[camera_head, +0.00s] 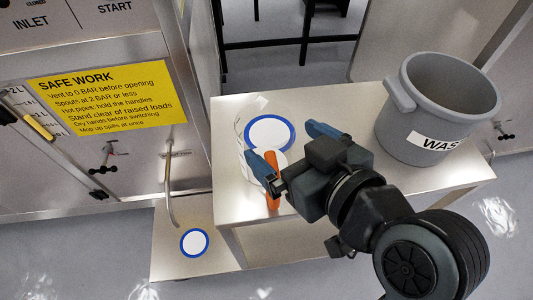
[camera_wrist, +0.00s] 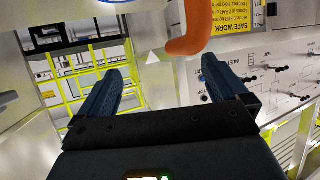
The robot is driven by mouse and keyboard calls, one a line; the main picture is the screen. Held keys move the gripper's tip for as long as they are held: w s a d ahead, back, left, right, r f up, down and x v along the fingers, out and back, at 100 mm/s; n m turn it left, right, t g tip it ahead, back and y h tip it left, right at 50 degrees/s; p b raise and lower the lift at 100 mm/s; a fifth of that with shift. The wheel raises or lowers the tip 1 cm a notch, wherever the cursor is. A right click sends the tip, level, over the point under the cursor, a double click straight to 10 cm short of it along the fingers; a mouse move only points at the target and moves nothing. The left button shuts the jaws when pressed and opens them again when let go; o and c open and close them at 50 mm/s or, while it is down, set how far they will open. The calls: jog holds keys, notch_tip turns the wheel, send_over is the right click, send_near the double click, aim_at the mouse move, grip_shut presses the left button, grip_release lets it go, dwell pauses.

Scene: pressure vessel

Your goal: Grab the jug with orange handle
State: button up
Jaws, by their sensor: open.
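The jug's orange handle (camera_head: 272,190) shows in the head view above the steel table, beside the left-hand finger of my gripper. The jug body looks clear, and only faint outlines of it show around the blue-ringed white disc. My gripper (camera_head: 290,145) is open and empty, its two blue fingers spread above the table. In the wrist view the curved orange handle (camera_wrist: 188,38) is at the top, just beyond the tip of the right-hand finger and not clasped. My gripper (camera_wrist: 158,68) shows there with a wide gap between its fingers.
A large grey bin (camera_head: 435,110) labelled "WAS…" stands on the table's right side. A blue-ringed disc (camera_head: 270,133) lies on the steel table (camera_head: 350,100). Another ringed disc (camera_head: 194,243) lies on a lower surface under a spout. A panel with a yellow sign (camera_head: 110,95) stands at left.

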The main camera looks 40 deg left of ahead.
jog(key=x, duration=0.2)
jog(key=shift+w+a+f, duration=0.1)
jog(key=shift+a+f, duration=0.05)
jog(key=shift+a, duration=0.15)
jog(key=shift+c, duration=0.3)
jog(key=c, duration=1)
